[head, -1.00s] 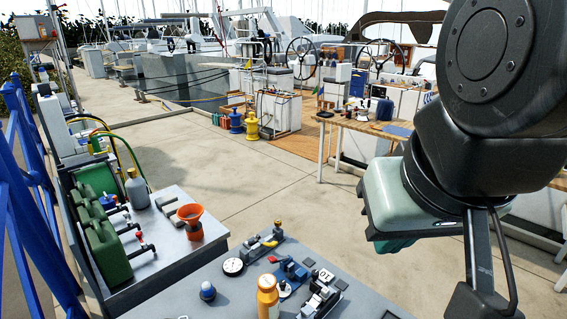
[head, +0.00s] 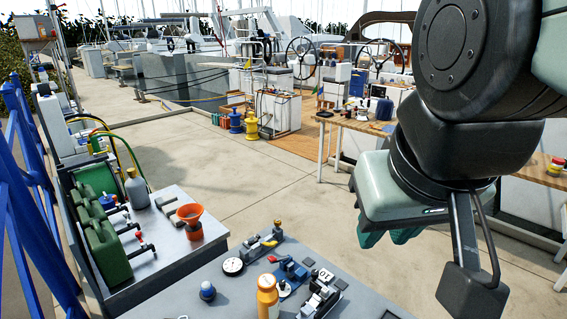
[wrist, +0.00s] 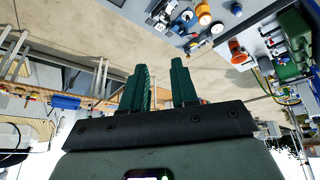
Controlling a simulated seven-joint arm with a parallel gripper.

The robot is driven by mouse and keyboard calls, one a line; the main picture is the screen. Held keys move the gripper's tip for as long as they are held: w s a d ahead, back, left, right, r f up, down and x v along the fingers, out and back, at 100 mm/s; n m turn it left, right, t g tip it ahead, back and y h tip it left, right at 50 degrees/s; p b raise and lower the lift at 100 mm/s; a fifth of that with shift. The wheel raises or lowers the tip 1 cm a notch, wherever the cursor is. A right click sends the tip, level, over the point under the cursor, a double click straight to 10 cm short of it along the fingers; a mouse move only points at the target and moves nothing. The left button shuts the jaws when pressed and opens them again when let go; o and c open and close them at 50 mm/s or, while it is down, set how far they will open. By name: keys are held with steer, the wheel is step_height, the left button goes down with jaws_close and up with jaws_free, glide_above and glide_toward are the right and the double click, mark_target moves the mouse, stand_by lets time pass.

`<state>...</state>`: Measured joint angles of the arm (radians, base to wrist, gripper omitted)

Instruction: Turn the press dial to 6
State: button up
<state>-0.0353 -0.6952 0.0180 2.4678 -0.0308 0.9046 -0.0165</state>
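On the grey bench (head: 187,288) in the front of the head view stands a small blue press (head: 291,271) with a red-tipped lever and a pale round base. My gripper (head: 390,238) is up and to the right of these, away from the bench. In the wrist view the two green fingers (wrist: 160,85) stand apart with nothing between them; the bench devices show beyond them.
On the bench are a round white gauge (head: 233,266), an orange bottle (head: 267,296), a blue knob (head: 207,291) and a valve fitting (head: 262,242). A side bench at left carries green canisters (head: 105,240) and an orange funnel (head: 190,219). Open paving lies behind.

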steer(key=shift+o, duration=1.3)
steer(key=w+f+n+g+h, duration=0.1)
steer(key=w+f+n+g, duration=0.1)
steer(key=w, duration=0.5)
steer(key=shift+w+a+f+n+h, duration=0.2)
steer(key=shift+w+f+n+h, duration=0.1)
steer(key=shift+f+n, duration=0.4)
steer(key=n+g+y, duration=0.3)
steer(key=n+y, duration=0.3)
steer(key=n, duration=0.8)
glide_above(283, 282)
steer(key=d, duration=0.5)
step_height(283, 282, down, 29)
steer(key=x, duration=1)
steer(key=shift+s+a, duration=0.1)
steer(key=shift+a, duration=0.25)
steer(key=shift+c, duration=0.4)
jaws_close()
